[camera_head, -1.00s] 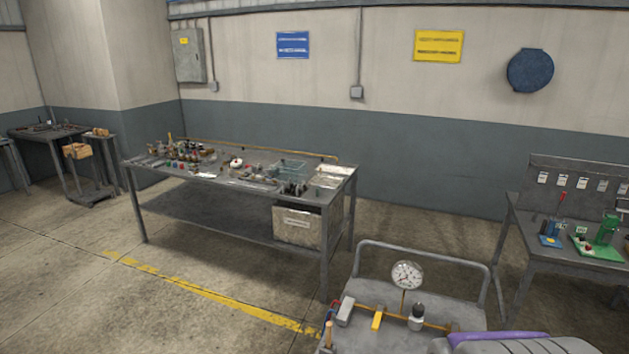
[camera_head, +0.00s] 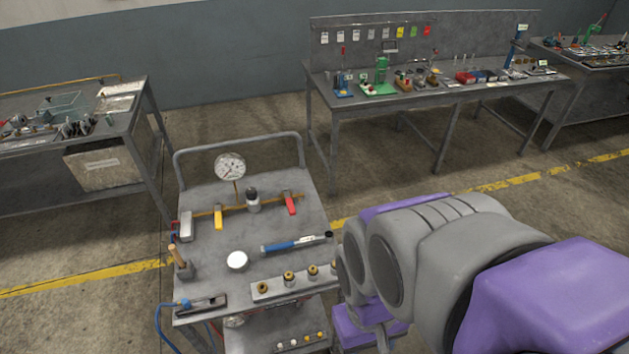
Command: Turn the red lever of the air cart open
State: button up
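The air cart (camera_head: 206,272) stands in front of me, left of my arm, with a grey top and a tubular handle at its back. The red lever (camera_head: 290,204) sits at the right end of the brass pipe along the back of the cart top. A yellow lever (camera_head: 218,217) is on the same pipe to the left. A round white gauge (camera_head: 230,167) rises above the pipe. My grey and purple arm fills the lower right; no gripper fingers can be made out, and nothing covers the red lever.
A blue pen-like tool (camera_head: 296,243), a white disc (camera_head: 237,261), a wooden-handled tool (camera_head: 182,262) and a strip with brass fittings (camera_head: 290,285) lie on the cart top. A workbench (camera_head: 420,97) stands behind it, another table (camera_head: 139,107) at the left. Floor lies between them.

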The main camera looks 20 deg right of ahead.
aim_at(289, 202)
jog(key=i+l, duration=0.7)
jog(key=l, duration=0.25)
jog(key=j+u, duration=0.05)
